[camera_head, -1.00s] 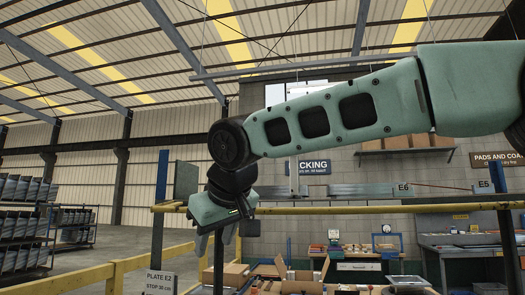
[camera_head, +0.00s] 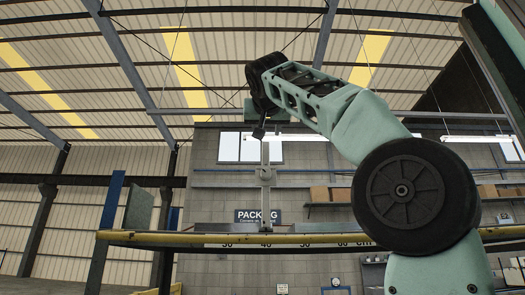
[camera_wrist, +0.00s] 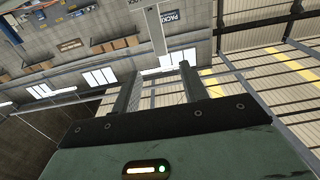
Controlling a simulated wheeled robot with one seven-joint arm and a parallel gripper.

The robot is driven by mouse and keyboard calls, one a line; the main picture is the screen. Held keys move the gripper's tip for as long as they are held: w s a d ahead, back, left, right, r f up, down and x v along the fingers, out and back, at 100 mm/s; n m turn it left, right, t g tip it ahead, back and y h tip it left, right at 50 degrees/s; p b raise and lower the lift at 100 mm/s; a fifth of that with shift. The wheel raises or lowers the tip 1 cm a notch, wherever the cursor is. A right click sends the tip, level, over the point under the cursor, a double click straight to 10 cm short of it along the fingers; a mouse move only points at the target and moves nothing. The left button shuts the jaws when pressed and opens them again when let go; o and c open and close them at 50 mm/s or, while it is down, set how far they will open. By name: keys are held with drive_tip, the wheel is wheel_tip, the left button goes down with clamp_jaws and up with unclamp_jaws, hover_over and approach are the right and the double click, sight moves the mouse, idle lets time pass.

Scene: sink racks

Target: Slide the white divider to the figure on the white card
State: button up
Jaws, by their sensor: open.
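A pale upright piece (camera_head: 265,190), which looks like the white divider, stands behind the yellow beam. Its foot lines up with about 40 on the centimetre scale (camera_head: 305,245). My gripper (camera_head: 259,132) is high up, close to the top of this piece in the picture; the gap in depth cannot be told. In the wrist view my gripper (camera_wrist: 160,67) has its two fingers apart with nothing between them. A pale post (camera_wrist: 155,28), likely the divider, shows beyond the fingertips. The white card is not in view now; an earlier head view shows it reading "PLATE E2, STOP 30 cm".
A blue upright (camera_head: 112,200) and a grey-green plate (camera_head: 139,208) stand at the left. A PACKING sign (camera_head: 257,216) is on the back wall. The space around my gripper is mostly open.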

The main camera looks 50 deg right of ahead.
sight(265, 146)
drive_tip(key=p+x, duration=0.4)
drive_tip(key=x, duration=0.9)
drive_tip(key=shift+w+d, duration=0.2)
drive_tip(key=shift+w, duration=0.05)
clamp_jaws()
